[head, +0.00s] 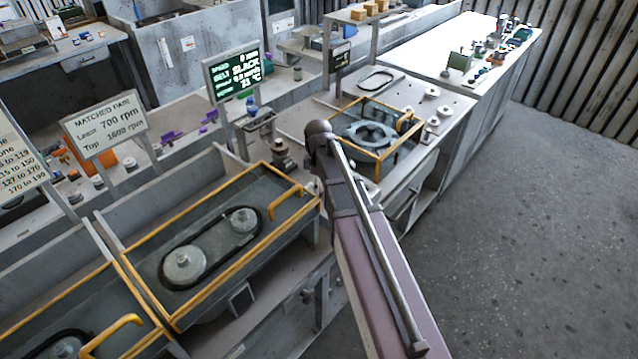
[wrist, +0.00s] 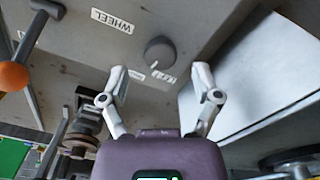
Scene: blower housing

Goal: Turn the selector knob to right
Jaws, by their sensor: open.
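The selector knob (wrist: 160,53) is a round dark grey knob on a grey panel in the wrist view. A label reading "WHEEL" (wrist: 112,20) is to its left, and a smaller label (wrist: 163,77) partly shows beside it, too blurred to read fully. My gripper (wrist: 159,73) is open, with its two fingers spread wide and nothing between them. The knob appears just beyond the fingertips, roughly centred between them, and no contact shows. In the head view my arm hides the gripper, and I cannot make out the knob there.
An orange ball-ended lever (wrist: 13,76) is left of the panel in the wrist view. In the head view, a belt-and-pulley tray with a yellow frame (head: 222,282) is at left. A display (head: 232,75) reads 0 rpm and SLACK. Open floor (head: 545,220) is at right.

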